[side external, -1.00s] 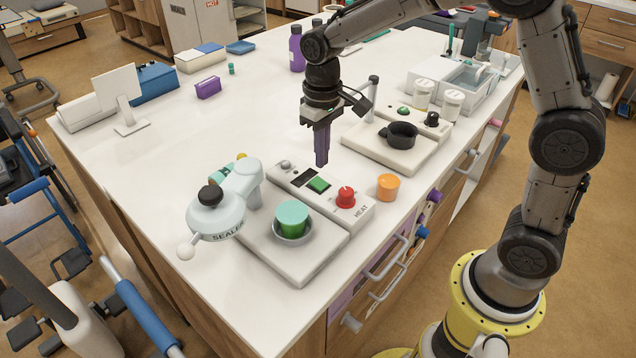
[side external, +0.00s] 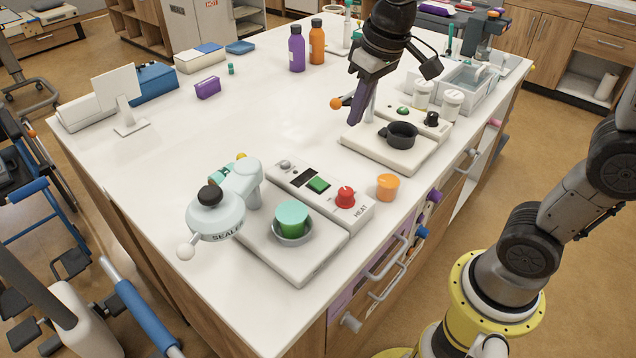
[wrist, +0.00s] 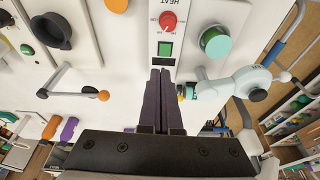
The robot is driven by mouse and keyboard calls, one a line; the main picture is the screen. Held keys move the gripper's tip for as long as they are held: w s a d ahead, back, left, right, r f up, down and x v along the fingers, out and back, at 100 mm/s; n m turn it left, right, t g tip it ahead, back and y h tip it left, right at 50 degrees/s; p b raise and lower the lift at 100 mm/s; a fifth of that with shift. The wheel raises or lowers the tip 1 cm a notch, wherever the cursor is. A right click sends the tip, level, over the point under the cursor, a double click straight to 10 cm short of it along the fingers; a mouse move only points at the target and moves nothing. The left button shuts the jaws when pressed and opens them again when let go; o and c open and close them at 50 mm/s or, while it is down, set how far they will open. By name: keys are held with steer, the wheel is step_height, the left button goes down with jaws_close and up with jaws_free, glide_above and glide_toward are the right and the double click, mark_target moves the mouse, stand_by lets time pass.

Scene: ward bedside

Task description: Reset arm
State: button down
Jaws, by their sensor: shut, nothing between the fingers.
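My gripper (side external: 357,108) is shut and empty, with its purple fingers together. In the side view it hangs tilted above the table, behind the white base with the black pot (side external: 402,134). In the wrist view my gripper (wrist: 161,78) points toward the heat panel with the red knob (wrist: 168,20) and green button (wrist: 165,49). The sealer (side external: 222,205) stands at the front left of the table. A green cup with a teal lid (side external: 292,218) sits in a ring on the heat unit beside it.
An orange cup (side external: 387,187) stands near the table's right edge. Purple (side external: 297,48) and orange (side external: 317,42) bottles stand at the back. A lever with an orange ball (side external: 336,103) is close to my fingers. The table's middle left is clear.

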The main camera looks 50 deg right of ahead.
steer(key=s+d+f+t, duration=0.1)
steer(key=s+f+t, duration=0.1)
steer(key=s, duration=1.4)
steer(key=shift+s+d+f+t, duration=0.15)
steer(key=shift+s+f+t, duration=0.05)
steer(key=shift+s+t, duration=0.15)
